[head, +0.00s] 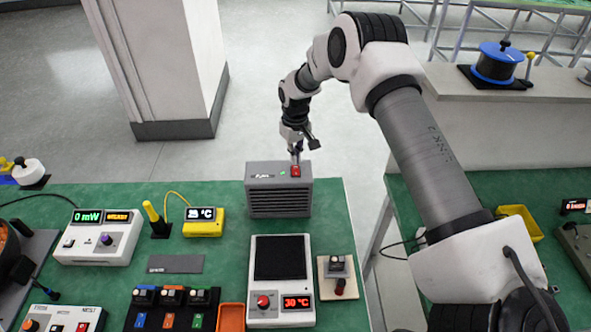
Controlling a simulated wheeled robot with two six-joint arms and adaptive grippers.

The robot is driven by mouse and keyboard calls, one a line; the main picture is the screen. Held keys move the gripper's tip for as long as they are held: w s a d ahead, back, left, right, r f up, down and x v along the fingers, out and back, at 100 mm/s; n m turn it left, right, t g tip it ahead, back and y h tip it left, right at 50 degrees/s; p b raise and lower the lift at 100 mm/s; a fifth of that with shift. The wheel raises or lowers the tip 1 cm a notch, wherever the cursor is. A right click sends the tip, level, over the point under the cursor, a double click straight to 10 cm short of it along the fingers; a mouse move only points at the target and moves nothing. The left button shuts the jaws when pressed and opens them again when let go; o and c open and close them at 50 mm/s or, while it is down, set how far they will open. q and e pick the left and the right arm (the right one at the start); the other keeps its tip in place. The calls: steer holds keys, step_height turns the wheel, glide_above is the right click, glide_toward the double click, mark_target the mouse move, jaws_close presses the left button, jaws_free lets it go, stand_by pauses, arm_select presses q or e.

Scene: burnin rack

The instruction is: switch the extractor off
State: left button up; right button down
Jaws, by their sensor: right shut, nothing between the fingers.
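The extractor looks to be the grey louvred box (279,197) at the back right corner of the green bench. A red rocker switch (295,171) sits on its top, with a small green light (283,174) to the left of it. My right gripper (297,157) is shut and empty, pointing down at the switch from behind. Its fingertips are at or just above the switch; I cannot tell whether they touch. The switch's exact position is too small to read. My left gripper is not in the head view.
A white hotplate unit (281,309) reading 30 °C stands in front of the box. A yellow thermometer (203,222) and a white power meter (98,237) stand to the left. A small switch block (338,265) is at the right edge.

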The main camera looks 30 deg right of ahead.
mark_target(295, 167)
steer(key=shift+s, duration=0.1)
steer(key=shift+f+b, duration=0.7)
steer(key=shift+f, duration=0.5)
stand_by(0.5)
step_height(295, 167, up, 7)
steer(key=p, duration=0.5)
stand_by(0.6)
